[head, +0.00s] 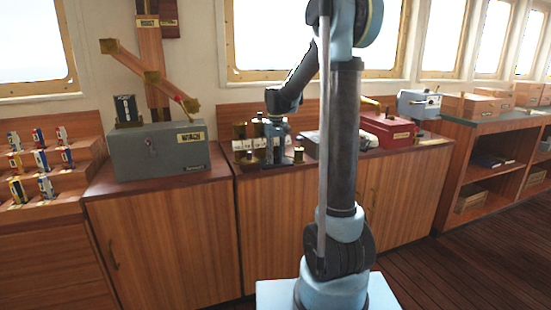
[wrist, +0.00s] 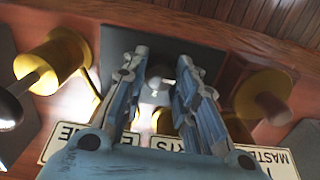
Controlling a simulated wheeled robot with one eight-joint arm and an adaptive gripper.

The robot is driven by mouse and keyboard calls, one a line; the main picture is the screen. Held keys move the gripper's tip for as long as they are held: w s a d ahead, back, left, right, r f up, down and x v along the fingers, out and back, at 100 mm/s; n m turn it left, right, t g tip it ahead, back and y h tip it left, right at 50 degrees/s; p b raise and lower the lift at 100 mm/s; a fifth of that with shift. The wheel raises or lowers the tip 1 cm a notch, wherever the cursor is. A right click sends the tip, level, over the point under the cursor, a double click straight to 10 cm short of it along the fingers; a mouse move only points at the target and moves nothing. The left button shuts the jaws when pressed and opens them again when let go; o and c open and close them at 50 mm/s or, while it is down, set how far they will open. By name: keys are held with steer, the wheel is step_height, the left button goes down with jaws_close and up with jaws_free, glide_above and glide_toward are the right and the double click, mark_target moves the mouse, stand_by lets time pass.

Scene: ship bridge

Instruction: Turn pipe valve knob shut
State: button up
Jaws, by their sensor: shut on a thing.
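My gripper (head: 277,150) points down over a group of brass fittings on the counter in the head view. In the wrist view my gripper's blue fingers (wrist: 160,80) are closed around a small grey knob (wrist: 158,73), which I take for the pipe valve knob. The fingers hide most of it, so its turn angle cannot be told. It stands over a dark square plate (wrist: 200,58). In the head view my gripper and the fittings hide the knob.
Brass cylinders stand close on both sides, left (wrist: 62,55) and right (wrist: 262,95). White lettered plates (wrist: 275,160) lie close by. A grey box (head: 160,152) stands left on the counter, and a red box (head: 388,130) stands to the right.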

mark_target(276, 157)
steer(key=shift+n, duration=0.3)
steer(key=o, duration=1.1)
steer(key=shift+r, duration=0.1)
step_height(276, 157, up, 12)
steer(key=shift+w+f, duration=0.1)
steer(key=s+d+f+m+t, duration=0.1)
steer(key=s+d+f, duration=0.25)
steer(key=s, duration=0.65)
steer(key=s+d+f+m, duration=0.15)
steer(key=s+d, duration=0.25)
steer(key=s, duration=0.6)
steer(key=shift+m+t, duration=0.35)
steer(key=shift+t, duration=0.25)
steer(key=s+d+f, duration=0.1)
steer(key=s+f, duration=0.4)
steer(key=s+d+f, duration=0.1)
steer(key=s+f, duration=0.4)
steer(key=s+d+f, duration=0.1)
steer(key=s+f, duration=0.4)
steer(key=shift+s+f, duration=0.15)
steer(key=shift+s, duration=0.2)
